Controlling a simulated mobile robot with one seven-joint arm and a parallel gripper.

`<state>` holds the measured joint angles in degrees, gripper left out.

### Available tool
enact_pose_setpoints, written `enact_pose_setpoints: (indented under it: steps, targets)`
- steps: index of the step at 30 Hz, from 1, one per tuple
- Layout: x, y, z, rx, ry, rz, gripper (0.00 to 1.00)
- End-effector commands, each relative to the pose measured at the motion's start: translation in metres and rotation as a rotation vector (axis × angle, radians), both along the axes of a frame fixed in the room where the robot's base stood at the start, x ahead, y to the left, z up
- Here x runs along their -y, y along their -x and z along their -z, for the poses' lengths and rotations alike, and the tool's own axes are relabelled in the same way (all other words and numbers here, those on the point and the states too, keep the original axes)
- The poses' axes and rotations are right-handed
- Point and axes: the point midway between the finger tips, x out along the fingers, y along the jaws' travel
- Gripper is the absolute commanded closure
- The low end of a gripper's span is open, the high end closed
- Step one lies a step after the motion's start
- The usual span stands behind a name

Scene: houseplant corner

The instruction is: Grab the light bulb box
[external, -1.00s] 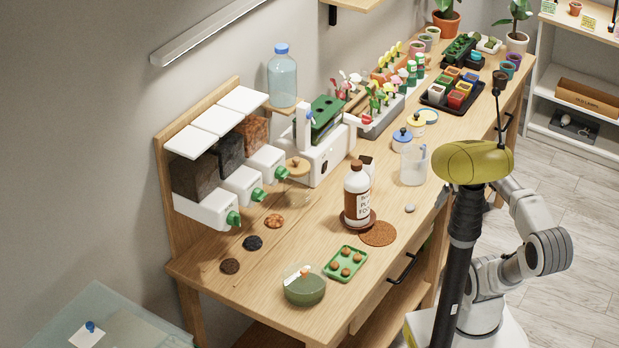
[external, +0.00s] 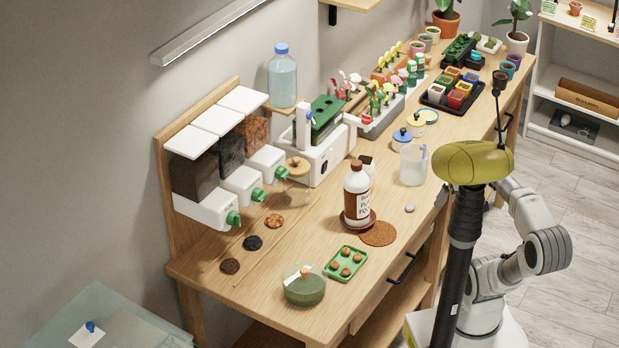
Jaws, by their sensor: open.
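A dark, flat box with a pale bulb shape on it (external: 574,127) lies on the lower shelf of the white shelf unit at the right; it looks like the light bulb box. A long brown box (external: 588,98) with small unreadable lettering sits on the shelf just above it. My arm is folded beside my mast at the right, well short of the shelf unit. I cannot make out my gripper's fingers in this view.
The wooden bench (external: 215,275) stands left of me, crowded with a brown-labelled bottle (external: 357,193), a clear jug (external: 413,165), a green tray (external: 346,263) and plant pots. Pale floor (external: 585,215) lies open between me and the white shelf unit (external: 544,90).

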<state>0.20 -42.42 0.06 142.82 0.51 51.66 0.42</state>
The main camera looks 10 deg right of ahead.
Motion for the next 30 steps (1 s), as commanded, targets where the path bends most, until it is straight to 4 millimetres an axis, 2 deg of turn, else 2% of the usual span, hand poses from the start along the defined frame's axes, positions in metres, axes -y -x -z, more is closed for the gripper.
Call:
enact_pose_setpoints:
  steps: [5,11,21,30]
  targets:
    - [-0.008,-0.023,0.010,-0.059,-0.110,0.112,0.00]
    - [-0.024,-0.074,0.026,-0.170,-0.331,0.334,0.00]
    - [-0.036,-0.177,0.069,-0.378,-0.728,0.726,0.00]
    - [-0.021,-0.274,0.124,-0.585,-1.096,1.070,0.00]
